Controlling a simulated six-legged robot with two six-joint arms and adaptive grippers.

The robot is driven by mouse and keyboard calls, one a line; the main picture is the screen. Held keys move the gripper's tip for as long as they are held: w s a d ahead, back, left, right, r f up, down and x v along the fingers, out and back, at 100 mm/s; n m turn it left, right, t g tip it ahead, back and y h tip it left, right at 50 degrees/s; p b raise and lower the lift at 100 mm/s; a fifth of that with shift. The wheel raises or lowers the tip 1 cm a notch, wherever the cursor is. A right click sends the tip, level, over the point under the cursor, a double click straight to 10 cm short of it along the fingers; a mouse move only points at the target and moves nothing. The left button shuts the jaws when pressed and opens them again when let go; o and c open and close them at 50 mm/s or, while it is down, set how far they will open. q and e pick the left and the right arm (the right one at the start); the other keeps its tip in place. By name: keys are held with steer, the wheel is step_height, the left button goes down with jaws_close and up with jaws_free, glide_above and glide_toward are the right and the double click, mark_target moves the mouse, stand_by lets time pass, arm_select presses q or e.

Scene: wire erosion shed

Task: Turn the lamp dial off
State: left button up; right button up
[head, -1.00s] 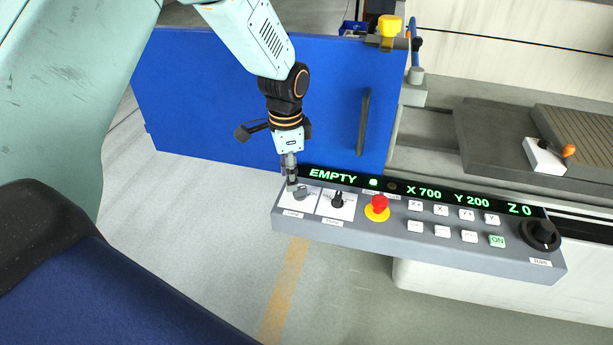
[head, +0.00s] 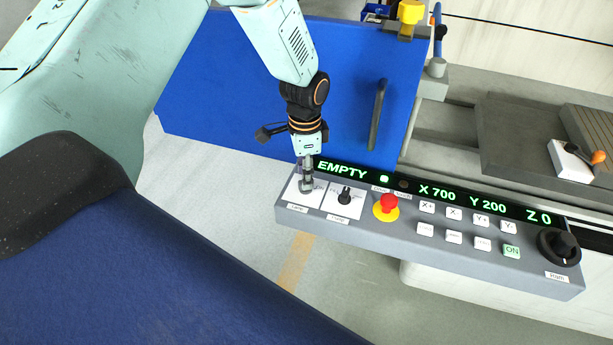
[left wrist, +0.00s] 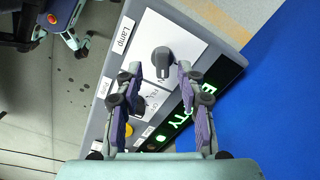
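The lamp dial (left wrist: 162,60) is a dark grey knob on a white plate labelled "Lamp" at the end of the control panel. In the left wrist view it shows just past my left gripper's fingertips, in line with the gap between them. My left gripper (left wrist: 158,71) is open, one finger to each side of the dial; I cannot tell whether either touches it. In the head view the left gripper (head: 306,186) is over the lamp plate, pointing down, and hides most of the dial. My right gripper is not in view.
A second black dial (head: 345,196) sits close beside the lamp dial. A red emergency button (head: 388,204), several white keys, a green ON key (head: 511,251) and a large black dial (head: 559,246) follow to the right. A blue door (head: 260,95) stands behind the panel.

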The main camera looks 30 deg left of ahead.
arm_select(q)
steer(key=shift+w+a+f, duration=0.1)
steer(key=shift+w+f, duration=0.05)
steer(key=shift+f, duration=0.5)
steer(key=shift+w+f, duration=0.1)
steer(key=shift+f, duration=0.5)
steer(key=shift+s+r, duration=0.15)
steer(key=shift+s, duration=0.05)
steer(key=shift+w, duration=0.2)
steer(key=c, duration=0.6)
jaws_close()
